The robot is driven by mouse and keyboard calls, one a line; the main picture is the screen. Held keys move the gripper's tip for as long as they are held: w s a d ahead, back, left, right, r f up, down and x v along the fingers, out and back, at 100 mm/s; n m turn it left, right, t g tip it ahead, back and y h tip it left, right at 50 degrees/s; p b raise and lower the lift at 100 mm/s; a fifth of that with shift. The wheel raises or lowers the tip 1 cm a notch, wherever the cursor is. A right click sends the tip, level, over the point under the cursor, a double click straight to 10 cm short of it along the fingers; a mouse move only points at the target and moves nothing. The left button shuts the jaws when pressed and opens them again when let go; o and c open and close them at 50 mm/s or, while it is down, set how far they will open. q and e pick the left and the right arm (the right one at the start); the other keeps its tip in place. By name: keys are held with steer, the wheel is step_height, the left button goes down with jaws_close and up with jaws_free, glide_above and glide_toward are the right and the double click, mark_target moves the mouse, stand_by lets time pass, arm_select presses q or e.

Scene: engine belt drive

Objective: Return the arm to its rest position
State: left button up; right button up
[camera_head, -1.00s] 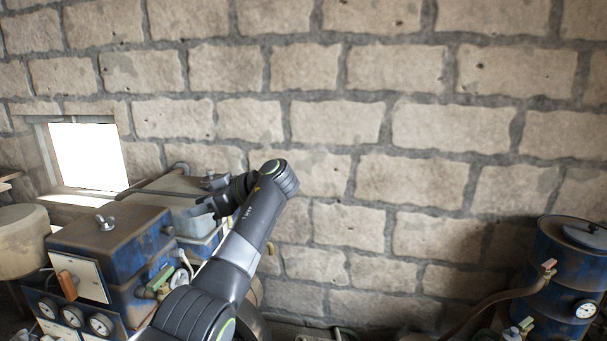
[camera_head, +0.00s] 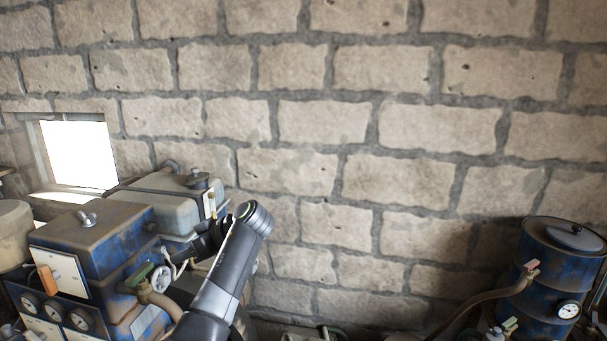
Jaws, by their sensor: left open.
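My left arm (camera_head: 222,275) rises from the bottom of the head view, left of centre, with its elbow-like black joint at the top. My left gripper (camera_head: 190,246) is a small dark shape pointing left from that joint, in front of the engine machinery. It is open and I see nothing held in it. The blue engine unit (camera_head: 105,240) stands to the left of it, with a grey tank (camera_head: 170,205) behind. Whether the gripper touches anything there is hard to tell. My right gripper is out of view.
A blue drum (camera_head: 545,270) with a gauge and a hose (camera_head: 480,305) stands at the lower right. A stone wall (camera_head: 410,130) fills the back, with a bright window (camera_head: 78,153) at left. The space between arm and drum looks open.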

arm_select(q)
steer(key=s+a+f+m+h, duration=0.3)
steer(key=s+f, duration=0.6)
steer(key=f, duration=0.3)
steer(key=s+a+f+m+h, duration=0.2)
steer(key=s+a+f+m, duration=0.1)
steer(key=s+f, duration=0.8)
steer(key=s+d+f+m+t+h, duration=0.15)
steer(key=s+m, duration=0.25)
steer(key=s, duration=0.9)
steer(key=s+f+m+h, duration=0.1)
steer(key=s+m+h, duration=0.2)
steer(key=s, duration=1)
step_height(320, 180, down, 31)
steer(key=a+g+b, duration=0.1)
steer(key=g+b, duration=0.1)
steer(key=b, duration=0.5)
steer(key=s+f+b, duration=0.3)
steer(key=s+f, duration=0.4)
steer(key=f, duration=0.4)
steer(key=s+d+f+b, duration=0.1)
steer(key=s+f+b, duration=0.1)
steer(key=s+f, duration=0.6)
step_height(320, 180, down, 4)
steer(key=shift+s+r+g+h+b, duration=0.15)
steer(key=shift+r+g+h+b, duration=0.1)
steer(key=shift+g+h+b, duration=0.2)
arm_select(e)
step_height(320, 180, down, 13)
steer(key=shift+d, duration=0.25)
